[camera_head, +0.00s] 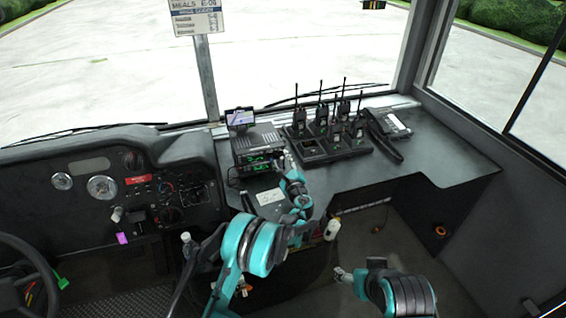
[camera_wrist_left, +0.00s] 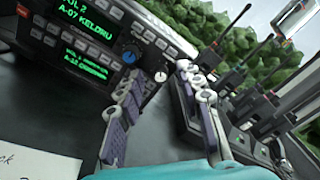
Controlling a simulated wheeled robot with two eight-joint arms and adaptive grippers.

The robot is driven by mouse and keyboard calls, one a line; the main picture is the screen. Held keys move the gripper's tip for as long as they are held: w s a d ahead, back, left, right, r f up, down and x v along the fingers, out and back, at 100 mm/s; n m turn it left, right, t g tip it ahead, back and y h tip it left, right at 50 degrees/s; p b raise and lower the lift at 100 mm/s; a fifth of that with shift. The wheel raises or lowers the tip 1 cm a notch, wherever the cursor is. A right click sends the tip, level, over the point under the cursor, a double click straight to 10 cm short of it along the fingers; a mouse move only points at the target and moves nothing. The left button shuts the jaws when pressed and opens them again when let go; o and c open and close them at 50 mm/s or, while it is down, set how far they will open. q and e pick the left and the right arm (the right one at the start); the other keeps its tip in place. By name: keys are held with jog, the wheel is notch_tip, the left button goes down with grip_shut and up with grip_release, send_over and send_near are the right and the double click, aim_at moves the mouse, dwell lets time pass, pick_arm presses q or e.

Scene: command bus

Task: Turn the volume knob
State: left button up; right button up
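A stacked radio unit (camera_head: 255,160) with green displays stands on the dash, left of the handsets. In the left wrist view the upper display (camera_wrist_left: 82,22) reads "VOL 2" and "A-07 KELDRU"; the smaller lower one (camera_wrist_left: 86,62) also shows green text. A blue-faced knob (camera_wrist_left: 129,57) sits beside the displays, and a dark knob with a pale face (camera_wrist_left: 160,76) is lower right. My left gripper (camera_head: 281,165) is at the radio's right front; its parted fingers (camera_wrist_left: 168,74) have the pale-faced knob between their tips. Contact is unclear. My right gripper (camera_head: 341,273) is low, away from the dash; its opening is unclear.
Several handsets stand in a charger (camera_head: 328,148) right of the radio, with a corded phone (camera_head: 388,123) beyond. A small screen (camera_head: 240,118) is above the radio. A paper note (camera_head: 269,196) lies in front. The steering wheel (camera_head: 18,275) is far left.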

pick_arm(q)
grip_shut()
jog(key=shift+n, duration=0.4)
jog(key=n+b, duration=0.1)
jog(key=n, duration=0.1)
jog(key=shift+f+n, duration=0.1)
jog(key=shift+n, duration=0.3)
jog(key=n+b, duration=0.1)
jog(key=n, duration=0.3)
jog(key=shift+n+b, duration=0.3)
jog(key=shift+b, duration=0.05)
jog(key=n+b, duration=0.1)
jog(key=n, duration=1)
jog(key=shift+n+y+b, duration=0.3)
jog(key=shift+b, duration=0.05)
jog(key=shift+n, duration=0.3)
